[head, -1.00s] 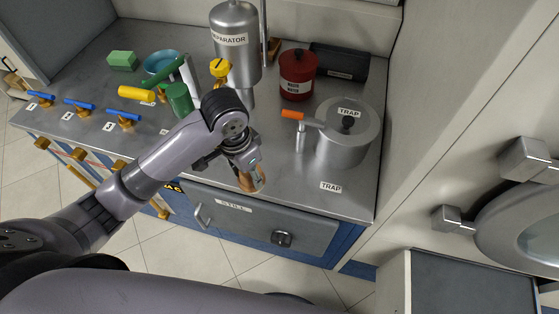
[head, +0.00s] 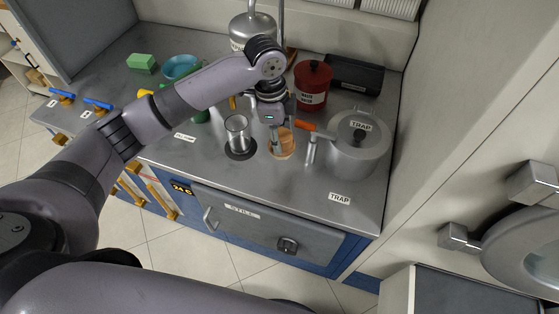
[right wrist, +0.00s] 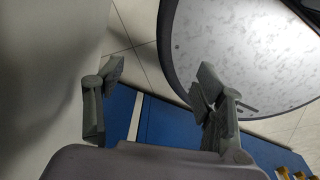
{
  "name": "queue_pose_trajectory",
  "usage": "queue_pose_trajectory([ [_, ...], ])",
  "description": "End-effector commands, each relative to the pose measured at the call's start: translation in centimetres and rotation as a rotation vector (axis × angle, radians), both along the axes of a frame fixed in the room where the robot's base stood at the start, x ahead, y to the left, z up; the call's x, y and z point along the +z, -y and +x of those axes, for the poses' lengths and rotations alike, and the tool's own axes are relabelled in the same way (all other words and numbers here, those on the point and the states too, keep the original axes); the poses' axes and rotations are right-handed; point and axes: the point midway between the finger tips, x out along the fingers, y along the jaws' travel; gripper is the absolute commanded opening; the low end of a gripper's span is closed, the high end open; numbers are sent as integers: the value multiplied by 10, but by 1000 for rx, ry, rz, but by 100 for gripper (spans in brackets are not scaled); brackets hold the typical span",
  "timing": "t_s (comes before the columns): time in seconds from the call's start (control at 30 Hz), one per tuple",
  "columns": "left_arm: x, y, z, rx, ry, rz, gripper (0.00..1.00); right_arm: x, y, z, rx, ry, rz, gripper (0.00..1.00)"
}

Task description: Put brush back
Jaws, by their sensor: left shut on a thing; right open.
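My left gripper (head: 280,130) points down over the middle of the steel counter (head: 235,182). It is shut on a small tan-brown piece (head: 287,141), which looks like the brush, though the fingers hide part of it. The piece is over a round tan spot on the counter; I cannot tell if they touch. My right gripper (right wrist: 160,95) is open and empty in the right wrist view, away from the counter.
A red can (head: 312,84) and the separator (head: 250,30) stand behind. The front counter strip is clear.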

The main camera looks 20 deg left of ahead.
Motion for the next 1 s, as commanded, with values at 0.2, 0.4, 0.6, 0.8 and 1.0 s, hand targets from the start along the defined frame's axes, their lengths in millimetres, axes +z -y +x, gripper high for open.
queue_pose_trajectory([
  [0.2,-52,0,-1,2,-3,1,9,7,3,0,1,0,-3,64],
  [0.4,-71,1,0,1,0,-1,9,8,3,0,2,0,-4,64],
  [0.6,-100,0,-1,2,-2,0,9,11,3,0,2,0,-4,64],
  [0.8,-113,0,0,0,2,0,9,11,3,0,2,-1,-4,64],
  [1.0,-113,0,0,0,2,0,9,11,3,0,2,-1,-4,64],
])
